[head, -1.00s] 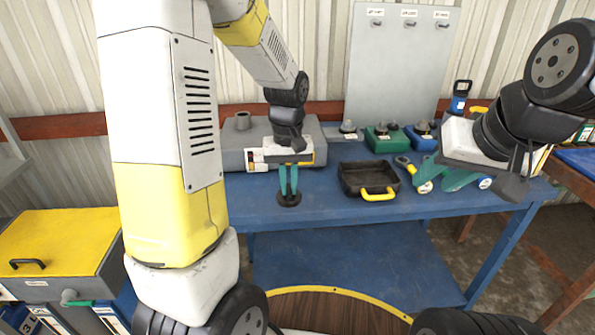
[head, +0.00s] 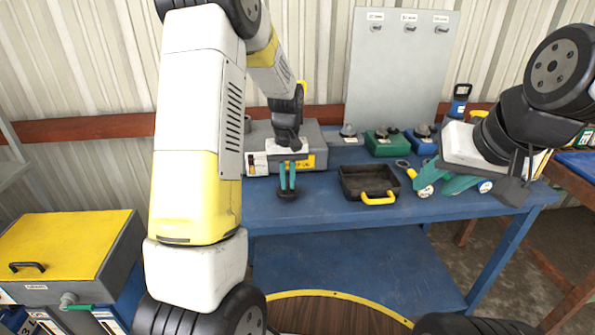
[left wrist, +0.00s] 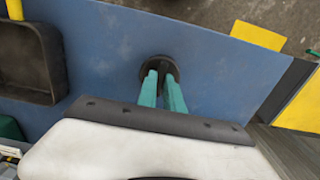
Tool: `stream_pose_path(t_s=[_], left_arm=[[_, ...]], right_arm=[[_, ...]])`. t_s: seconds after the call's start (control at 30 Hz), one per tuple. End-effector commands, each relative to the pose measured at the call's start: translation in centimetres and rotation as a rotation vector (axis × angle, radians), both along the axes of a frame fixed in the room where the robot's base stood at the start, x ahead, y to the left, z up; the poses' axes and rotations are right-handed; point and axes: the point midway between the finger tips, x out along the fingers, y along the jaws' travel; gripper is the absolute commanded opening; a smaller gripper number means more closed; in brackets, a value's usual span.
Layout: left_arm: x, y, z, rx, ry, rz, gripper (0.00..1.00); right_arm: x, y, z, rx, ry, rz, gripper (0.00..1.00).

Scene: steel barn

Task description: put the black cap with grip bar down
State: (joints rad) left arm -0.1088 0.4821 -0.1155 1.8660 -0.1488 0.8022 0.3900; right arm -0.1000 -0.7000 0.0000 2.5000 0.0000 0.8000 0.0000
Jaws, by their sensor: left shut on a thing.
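The black cap with grip bar (head: 288,194) is at the tips of my left gripper (head: 288,180), low over the blue table (head: 330,215) near its front left. The gripper points down with its teal fingers close together, shut on the cap's grip bar. In the left wrist view the round dark cap (left wrist: 172,66) shows past the fingertips (left wrist: 161,85), against the blue top. The fingers hide the bar, and I cannot tell whether the cap touches the table.
A black tray with a yellow handle (head: 346,185) stands right of the cap. A grey box (head: 314,140) is behind the gripper. Green (head: 386,147) and blue (head: 421,147) boxes with knobs stand at the back. Bare tabletop surrounds the cap.

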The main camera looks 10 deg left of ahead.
Motion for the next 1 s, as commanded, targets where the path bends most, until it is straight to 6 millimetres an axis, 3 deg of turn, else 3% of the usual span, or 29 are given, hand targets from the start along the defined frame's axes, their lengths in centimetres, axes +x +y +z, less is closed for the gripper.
stream_pose_path(t_s=[0.17, 0.2, 0.3, 0.67, 0.77, 1.0], left_arm=[[0.0, 0.0, -0.3, 0.0, 0.001, 0.0, 0.0], [0.0, 0.0, -0.3, 0.0, 0.0, 0.0, 0.15], [0.0, 0.0, -0.3, 0.0, 0.0, 0.0, 0.33], [0.0, 0.0, 0.1, -0.001, -0.001, 0.0, 0.33], [0.1, 0.0, 1.1, 0.0, -0.004, 0.0, 0.33], [0.1, -0.1, 6.1, -0.002, -0.006, 0.0, 0.33]], right_arm=[[0.0, 0.0, 0.0, 0.0, 0.0, 0.0, 0.36], [0.0, 0.0, 0.0, 0.0, 0.0, 0.0, 0.36], [0.0, 0.0, 0.0, 0.0, 0.0, 0.0, 0.36], [0.0, 0.0, 0.0, 0.0, 0.0, 0.0, 0.36], [0.0, 0.0, 0.0, 0.0, 0.0, 0.0, 0.36], [0.0, 0.0, 0.0, 0.0, 0.0, 0.0, 0.36]])
